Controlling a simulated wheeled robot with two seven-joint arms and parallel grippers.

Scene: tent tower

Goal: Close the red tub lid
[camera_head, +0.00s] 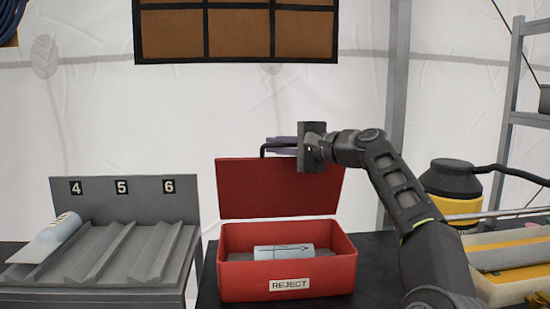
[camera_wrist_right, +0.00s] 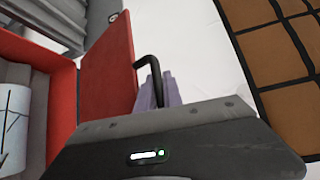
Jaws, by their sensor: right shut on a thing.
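The red tub (camera_head: 343,270) stands on a dark surface with a "REJECT" label on its front. Its red lid (camera_head: 270,190) stands open and upright along the back; it also shows in the wrist view (camera_wrist_right: 108,72). A black handle (camera_head: 263,151) sits at the lid's top edge and shows as a bent bar in the wrist view (camera_wrist_right: 138,63). My right gripper (camera_head: 283,144) reaches in from the right, its purplish fingers shut on the handle. The lid hides nothing inside the tub, where a pale cylinder (camera_head: 283,252) lies. My left gripper is out of view.
A grey grooved rack (camera_head: 120,250) numbered 4, 5, 6 stands left of the tub, with another pale cylinder (camera_head: 52,235) at its left. At the right are a yellow and black machine (camera_head: 452,185) and a yellow-striped case (camera_head: 515,258). A wall grid (camera_head: 238,33) hangs above.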

